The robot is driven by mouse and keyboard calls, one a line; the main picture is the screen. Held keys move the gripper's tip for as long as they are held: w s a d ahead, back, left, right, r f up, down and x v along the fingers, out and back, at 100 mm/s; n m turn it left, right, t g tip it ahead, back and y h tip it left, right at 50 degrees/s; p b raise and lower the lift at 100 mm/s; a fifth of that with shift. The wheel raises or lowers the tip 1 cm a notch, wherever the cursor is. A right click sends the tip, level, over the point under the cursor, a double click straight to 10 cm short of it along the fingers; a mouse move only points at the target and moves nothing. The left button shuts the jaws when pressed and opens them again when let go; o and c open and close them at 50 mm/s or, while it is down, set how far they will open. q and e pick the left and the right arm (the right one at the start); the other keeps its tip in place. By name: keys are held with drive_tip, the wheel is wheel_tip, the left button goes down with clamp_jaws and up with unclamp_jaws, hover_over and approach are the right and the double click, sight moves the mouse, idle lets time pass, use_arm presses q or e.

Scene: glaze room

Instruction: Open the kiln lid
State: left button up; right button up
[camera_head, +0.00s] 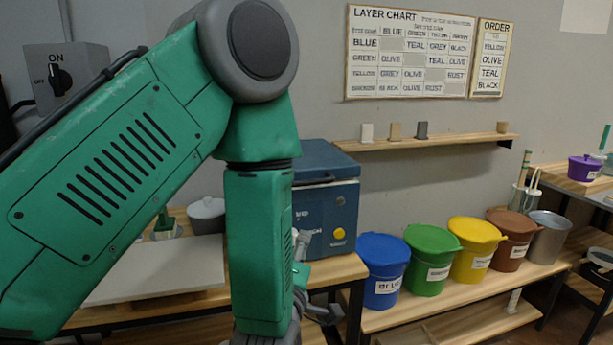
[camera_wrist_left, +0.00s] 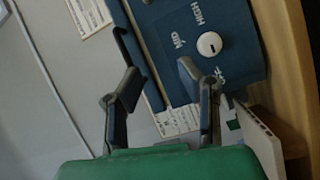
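The kiln is a blue box (camera_head: 335,215) on a wooden bench behind my left arm; its left part is hidden. Its blue lid (camera_head: 325,160) looks closed, with a seam below it. In the left wrist view the blue kiln front (camera_wrist_left: 172,15) shows the words HIGH and MID and a white dial. A dark blue bar or edge (camera_wrist_left: 127,42) lies just ahead of my left fingers. My left gripper (camera_wrist_left: 157,80) has its fingers apart with nothing between them; contact with the kiln cannot be told. It is partly hidden in the head view (camera_head: 312,282). My right gripper is not in view.
Blue (camera_head: 386,285), green (camera_head: 430,275), yellow (camera_head: 475,263) and brown (camera_head: 511,250) buckets stand on a low shelf right of the kiln. A pale board (camera_head: 160,275) and a lidded pot (camera_head: 207,222) are to its left. A wall shelf (camera_head: 430,142) hangs behind.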

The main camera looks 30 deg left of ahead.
sight(308, 183)
use_arm(q)
wheel_tip(308, 183, up, 6)
drive_tip(key=n+t+y, duration=0.1)
drive_tip(key=n+y, duration=0.1)
drive_tip(key=n, duration=0.1)
drive_tip(key=x, duration=0.4)
drive_tip(key=p+x, duration=0.1)
drive_tip(key=x, duration=0.4)
drive_tip(key=p+x, duration=0.1)
drive_tip(key=x, duration=0.3)
drive_tip(key=shift+w+a+f, duration=0.25)
drive_tip(key=shift+w+f, duration=0.1)
drive_tip(key=shift+w, duration=0.05)
clamp_jaws()
